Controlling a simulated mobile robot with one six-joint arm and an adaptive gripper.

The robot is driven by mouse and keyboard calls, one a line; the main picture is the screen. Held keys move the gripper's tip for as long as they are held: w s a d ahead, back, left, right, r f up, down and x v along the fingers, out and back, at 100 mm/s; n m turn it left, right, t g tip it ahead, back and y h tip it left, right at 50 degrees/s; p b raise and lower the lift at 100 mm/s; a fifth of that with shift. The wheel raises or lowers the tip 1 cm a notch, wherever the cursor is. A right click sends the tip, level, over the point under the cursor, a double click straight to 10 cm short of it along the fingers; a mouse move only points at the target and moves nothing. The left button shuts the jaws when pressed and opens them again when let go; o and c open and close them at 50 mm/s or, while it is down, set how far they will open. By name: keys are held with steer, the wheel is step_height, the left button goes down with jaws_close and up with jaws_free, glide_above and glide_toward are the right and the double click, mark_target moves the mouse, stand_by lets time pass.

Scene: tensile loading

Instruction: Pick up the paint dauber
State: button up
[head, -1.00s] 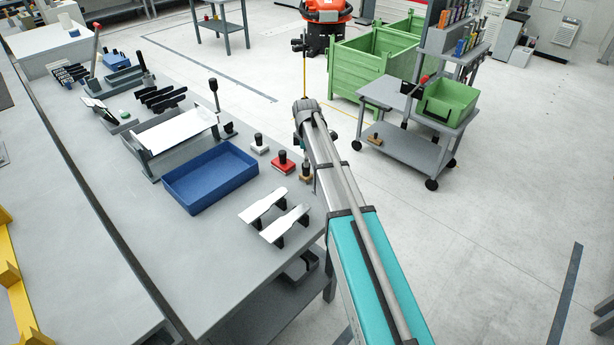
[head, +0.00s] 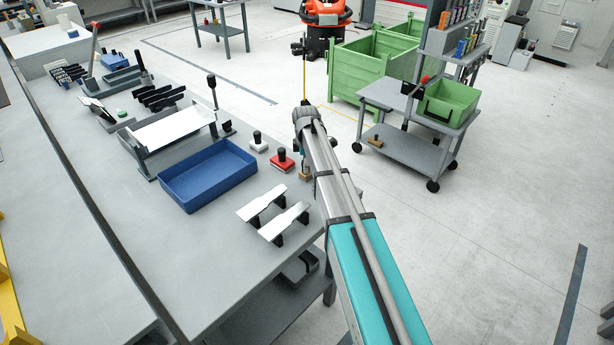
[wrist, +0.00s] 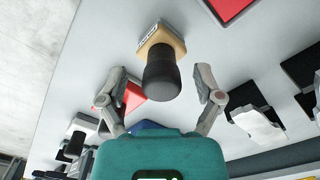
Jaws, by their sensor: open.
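Several black-knobbed stampers stand in a row near the right edge of the grey bench; I cannot tell which is named the paint dauber. The one with a tan block base (head: 305,174) is nearest my arm, partly behind it in the head view. In the wrist view its black handle (wrist: 161,78) and tan base (wrist: 160,42) lie between the spread fingers of my gripper (wrist: 160,88). The gripper is open and no finger visibly touches the handle. The red-based one (head: 282,162) and the white-based one (head: 258,143) stand to its left.
A blue tray (head: 208,178) and two silver-topped pieces (head: 285,221) on black supports share the bench. A sheet-topped stand (head: 170,130) is behind the tray. A grey trolley (head: 405,140) with a green bin (head: 449,104) stands on the floor at right.

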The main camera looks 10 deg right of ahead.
steer(key=shift+f+b, duration=0.3)
steer(key=shift+f, duration=0.25)
steer(key=shift+c, duration=0.2)
jaws_close()
steer(key=shift+r, duration=0.15)
stand_by(0.4)
step_height(320, 180, up, 2)
steer(key=p, duration=0.2)
steer(key=shift+r+p, duration=0.2)
steer(key=shift+p, duration=0.15)
steer(key=s+a+r+p, duration=0.2)
steer(key=s+r+p, duration=0.3)
steer(key=s, duration=0.1)
steer(key=s+a+r+p, duration=0.3)
steer(key=s+r+p, duration=0.2)
steer(key=s, duration=0.1)
steer(key=shift+s+a+r, duration=0.2)
steer(key=shift+s+a, duration=0.1)
steer(key=shift+s, duration=0.1)
